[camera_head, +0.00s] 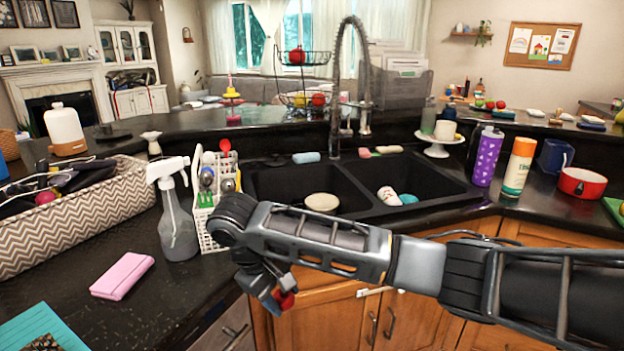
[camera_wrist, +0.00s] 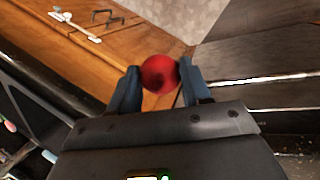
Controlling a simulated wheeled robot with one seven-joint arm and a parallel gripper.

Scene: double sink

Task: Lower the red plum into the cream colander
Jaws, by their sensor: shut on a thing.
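My gripper (camera_head: 272,296) hangs low in front of the cabinet doors, below the counter edge. It is shut on the red plum (camera_head: 287,299). In the wrist view the round, dark red plum (camera_wrist: 160,73) sits between the two blue-grey fingers of my gripper (camera_wrist: 157,88). The cream colander appears to be the small round cream vessel (camera_head: 322,202) in the left basin of the black sink. It is partly hidden by my arm, and its holes are too small to make out. The plum is apart from it, nearer the camera and lower.
A spray bottle (camera_head: 177,215) and a white utensil caddy (camera_head: 216,195) stand left of the black double sink (camera_head: 432,185). A tall faucet (camera_head: 364,80) rises behind it. A white cup (camera_head: 388,195) lies in the right basin. A pink wallet-like item (camera_head: 122,275) lies on the counter.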

